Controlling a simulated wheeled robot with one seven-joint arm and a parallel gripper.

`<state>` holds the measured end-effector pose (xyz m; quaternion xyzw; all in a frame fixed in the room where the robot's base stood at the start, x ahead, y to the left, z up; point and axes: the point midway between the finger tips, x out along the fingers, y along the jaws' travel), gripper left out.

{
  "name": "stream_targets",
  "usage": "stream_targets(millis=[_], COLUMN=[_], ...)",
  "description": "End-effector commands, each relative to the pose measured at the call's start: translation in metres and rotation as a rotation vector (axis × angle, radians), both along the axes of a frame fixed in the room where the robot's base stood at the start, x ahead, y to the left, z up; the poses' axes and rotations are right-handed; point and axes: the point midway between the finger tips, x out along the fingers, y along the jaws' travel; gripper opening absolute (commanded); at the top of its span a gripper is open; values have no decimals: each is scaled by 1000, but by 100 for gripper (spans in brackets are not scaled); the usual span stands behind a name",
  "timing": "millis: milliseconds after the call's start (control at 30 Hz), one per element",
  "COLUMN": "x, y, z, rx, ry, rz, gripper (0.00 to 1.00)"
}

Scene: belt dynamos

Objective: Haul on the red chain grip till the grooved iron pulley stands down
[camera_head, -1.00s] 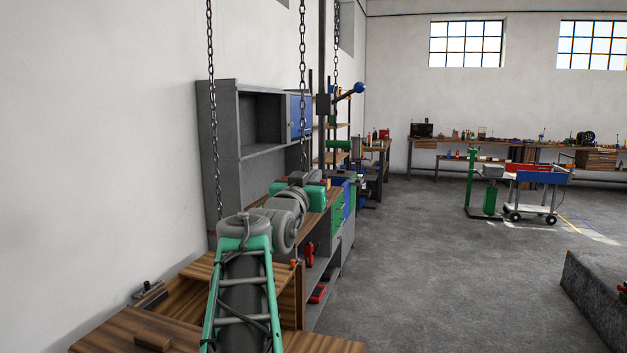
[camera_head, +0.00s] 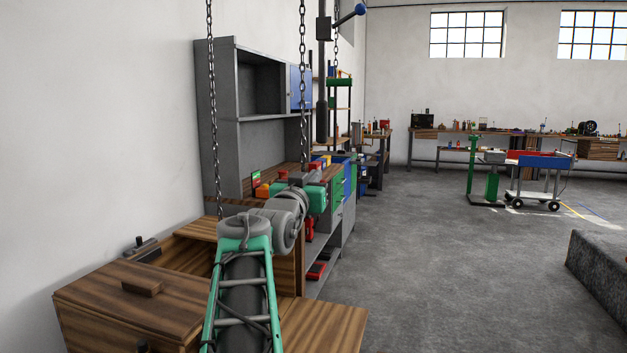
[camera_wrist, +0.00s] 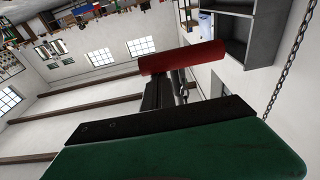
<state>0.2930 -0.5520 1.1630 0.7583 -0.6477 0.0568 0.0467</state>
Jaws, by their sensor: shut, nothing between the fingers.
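The red chain grip (camera_wrist: 182,57) is a red cylinder in the wrist view, lying across just past the dark fingertips of my gripper (camera_wrist: 170,82). My gripper is shut with nothing held between its fingers. I cannot tell whether the fingers touch the grip. A chain shows beside the fingers, partly hidden by them. In the head view, a chain (camera_head: 303,75) hangs down to the end of my arm, where the fingers are small and unclear. I cannot make out the grooved iron pulley in either view.
Another chain (camera_head: 213,110) hangs left of my arm. A grey cabinet (camera_head: 217,130) and workbench stand along the left wall. A wooden box (camera_head: 95,300) is close at the lower left. A post with a blue-knobbed lever (camera_head: 348,17) stands beyond my wrist.

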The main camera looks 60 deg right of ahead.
Motion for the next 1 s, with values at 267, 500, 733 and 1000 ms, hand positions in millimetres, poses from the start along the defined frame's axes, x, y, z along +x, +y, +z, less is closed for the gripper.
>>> stream_targets(millis=[267, 500, 733, 1000], x=[2, 6, -1, -9], y=[-3, -6, 47, 90], z=[-10, 35, 28, 25], rx=[20, 11, 5, 3], ry=[11, 6, 2, 1], rz=[0, 7, 14, 10], gripper=[0, 0, 0, 0])
